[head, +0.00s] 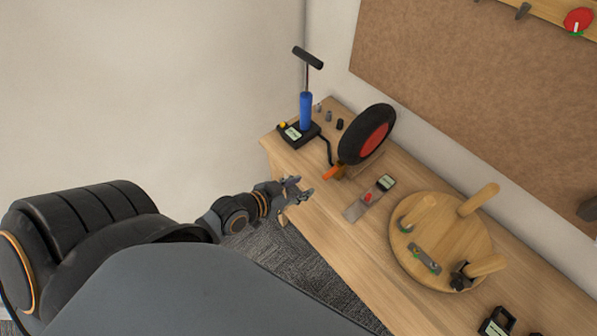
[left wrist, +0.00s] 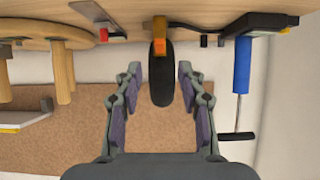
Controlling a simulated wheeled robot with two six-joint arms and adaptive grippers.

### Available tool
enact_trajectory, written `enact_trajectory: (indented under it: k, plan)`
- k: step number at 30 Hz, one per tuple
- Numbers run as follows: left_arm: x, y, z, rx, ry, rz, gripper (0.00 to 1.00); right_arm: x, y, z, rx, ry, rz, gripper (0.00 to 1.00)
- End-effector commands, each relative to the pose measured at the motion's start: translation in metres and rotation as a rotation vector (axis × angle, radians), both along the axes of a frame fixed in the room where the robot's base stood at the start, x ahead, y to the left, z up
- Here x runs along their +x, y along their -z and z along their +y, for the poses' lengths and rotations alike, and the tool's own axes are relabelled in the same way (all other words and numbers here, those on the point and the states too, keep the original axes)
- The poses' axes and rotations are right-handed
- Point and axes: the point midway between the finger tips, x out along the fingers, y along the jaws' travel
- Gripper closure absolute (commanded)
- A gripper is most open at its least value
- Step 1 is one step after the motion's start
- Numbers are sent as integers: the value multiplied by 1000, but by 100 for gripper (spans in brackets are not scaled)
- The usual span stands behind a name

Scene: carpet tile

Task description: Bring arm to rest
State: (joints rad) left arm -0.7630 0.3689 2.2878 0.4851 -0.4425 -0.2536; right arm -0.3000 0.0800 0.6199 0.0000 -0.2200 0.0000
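My left gripper (head: 292,190) is in front of the wooden bench's front edge in the head view. In the left wrist view its two fingers (left wrist: 159,90) stand apart with nothing gripped between them. My left arm comes in from the left. My right gripper does not show in either view.
The wooden bench (head: 345,245) carries a blue hand pump (head: 306,110), an orange block (head: 332,172), a small red-topped tool (head: 367,197) and an upturned round stool (head: 440,235). A brown pegboard (head: 450,75) is on the wall. Dark carpet (head: 285,262) lies in front.

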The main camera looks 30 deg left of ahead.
Motion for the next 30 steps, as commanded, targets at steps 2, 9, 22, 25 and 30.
enact_trajectory:
  k: [2, 9, 22, 25, 30]
  plan:
    - [-3, -2, 0, 1, 3, 0, 60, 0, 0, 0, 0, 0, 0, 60]
    - [-3, -2, 1, -2, 1, -1, 60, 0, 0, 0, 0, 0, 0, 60]
    - [-2, 38, 19, 23, -45, 50, 60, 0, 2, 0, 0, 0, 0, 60]
    - [-8, 106, 50, 65, -119, 142, 60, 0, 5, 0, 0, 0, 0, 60]
    - [-52, 243, 101, 140, -253, 354, 60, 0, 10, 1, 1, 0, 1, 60]
